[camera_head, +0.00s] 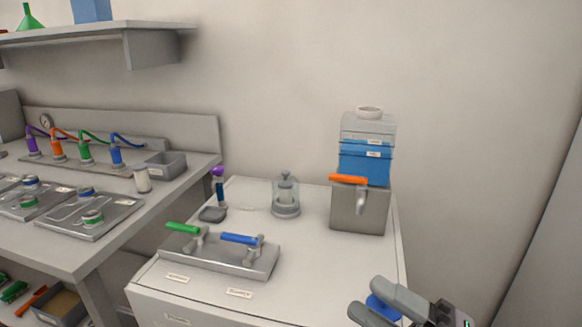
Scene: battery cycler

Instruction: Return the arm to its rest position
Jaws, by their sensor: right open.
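My right gripper (366,298) shows at the bottom right, in front of the white cabinet's right front corner. Its two grey fingers point left and are apart. A blue rounded piece (383,308) shows between the fingers; I cannot tell whether it is part of the gripper or lies behind it. My left gripper and arm are out of view.
The white cabinet (330,265) carries a valve block (220,262) with green and blue handles, a glass jar (286,197), and a grey box with a blue tank (364,162) and orange handle. A workbench (75,255) stands left. A wall shelf (90,37) hangs above.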

